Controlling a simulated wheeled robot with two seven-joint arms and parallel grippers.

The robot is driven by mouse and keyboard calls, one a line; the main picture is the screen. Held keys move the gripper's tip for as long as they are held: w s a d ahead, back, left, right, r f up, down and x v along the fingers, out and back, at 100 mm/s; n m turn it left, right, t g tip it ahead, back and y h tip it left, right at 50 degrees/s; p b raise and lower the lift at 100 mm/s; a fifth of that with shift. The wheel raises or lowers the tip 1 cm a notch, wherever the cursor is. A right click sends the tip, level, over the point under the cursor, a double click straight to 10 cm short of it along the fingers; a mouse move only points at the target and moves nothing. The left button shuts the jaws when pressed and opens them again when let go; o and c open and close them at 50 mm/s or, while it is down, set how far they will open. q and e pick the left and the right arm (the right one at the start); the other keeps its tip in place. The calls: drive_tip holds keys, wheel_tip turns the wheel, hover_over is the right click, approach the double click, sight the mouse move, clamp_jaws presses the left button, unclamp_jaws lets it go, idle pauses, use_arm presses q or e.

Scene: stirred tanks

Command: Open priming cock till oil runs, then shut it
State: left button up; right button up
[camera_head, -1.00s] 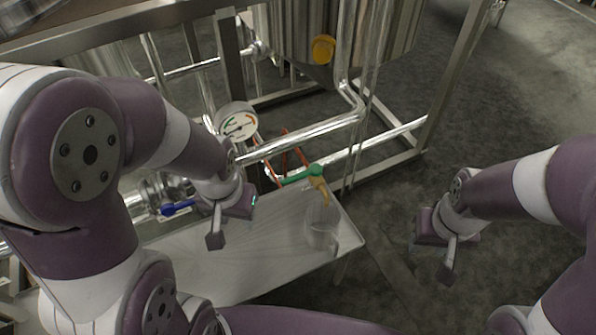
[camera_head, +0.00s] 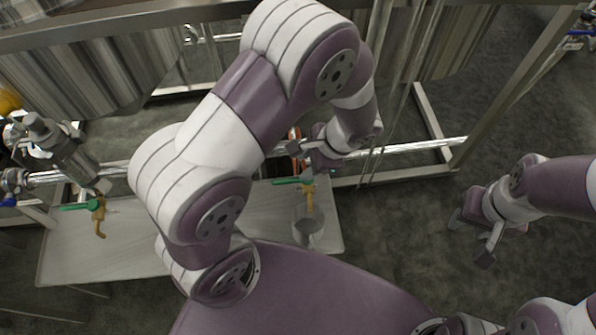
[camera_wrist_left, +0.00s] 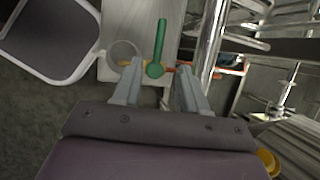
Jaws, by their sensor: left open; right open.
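A brass cock with a green lever (camera_head: 288,181) sits at the back edge of the bench, its spout above a clear jug (camera_head: 307,228). My left gripper (camera_head: 308,163) is open just behind and above this cock. In the left wrist view, the green lever (camera_wrist_left: 159,42) points away from me, and its pivot lies between the open fingers (camera_wrist_left: 158,78), with no clear contact. The jug (camera_wrist_left: 122,52) stands beside the left finger there. I see no oil in the jug. My right gripper (camera_head: 473,236) is open and empty over the floor at right.
A second brass cock (camera_head: 98,218) with a green lever stands at the bench's left end. The grey bench (camera_head: 140,245) is otherwise mostly clear. A steel pipe (camera_head: 405,149) and frame post (camera_head: 520,85) run behind and right. Floor lies open at right.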

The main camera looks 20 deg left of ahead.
sight(287, 180)
use_arm(q)
drive_tip(key=b+x, duration=0.2)
drive_tip(key=x, duration=0.8)
drive_tip(key=shift+f, duration=0.2)
clamp_jaws()
